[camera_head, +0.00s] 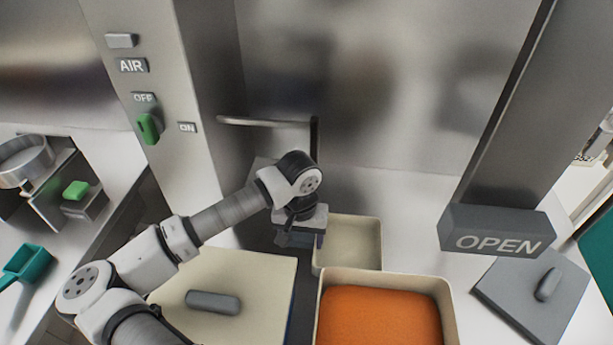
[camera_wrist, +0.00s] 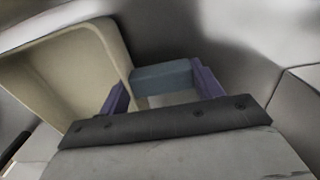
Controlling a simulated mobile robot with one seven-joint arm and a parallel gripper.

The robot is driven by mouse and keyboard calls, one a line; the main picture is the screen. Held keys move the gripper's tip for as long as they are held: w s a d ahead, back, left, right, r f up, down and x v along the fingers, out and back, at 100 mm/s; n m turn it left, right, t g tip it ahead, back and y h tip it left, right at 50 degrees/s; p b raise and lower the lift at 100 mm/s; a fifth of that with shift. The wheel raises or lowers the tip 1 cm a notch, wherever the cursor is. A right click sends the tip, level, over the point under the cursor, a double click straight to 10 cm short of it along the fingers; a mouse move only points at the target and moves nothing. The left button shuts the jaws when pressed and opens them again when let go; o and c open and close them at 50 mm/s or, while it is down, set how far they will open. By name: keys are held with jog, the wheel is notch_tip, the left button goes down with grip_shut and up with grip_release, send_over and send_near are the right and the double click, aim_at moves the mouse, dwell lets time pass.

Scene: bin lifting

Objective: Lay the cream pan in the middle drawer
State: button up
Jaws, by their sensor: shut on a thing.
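The cream pan (camera_head: 350,232) is an empty, cream-coloured rectangular container behind a bin of orange contents. My gripper (camera_head: 300,238) is at the pan's left side, pointing down. In the wrist view, the cream pan (camera_wrist: 62,75) fills the left and looks tilted. There my gripper (camera_wrist: 163,92) has its purple fingers on either side of a blue-grey handle (camera_wrist: 163,75) next to the pan's wall, shut on it. I cannot tell whether the pan touches the counter. No drawer can be clearly made out as the middle one.
The orange-filled bin (camera_head: 386,315) stands just in front of the pan. A cream lid with a grey handle (camera_head: 213,302) lies to the left, a grey lid (camera_head: 530,295) to the right. A steel wall and a bar handle (camera_head: 262,122) are behind. An OPEN block (camera_head: 497,232) stands right.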

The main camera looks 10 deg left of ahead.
jog(key=shift+f, duration=0.55)
jog(key=shift+f+b, duration=0.4)
jog(key=shift+b, duration=0.35)
jog(key=o, duration=1)
jog(key=shift+r, duration=0.1)
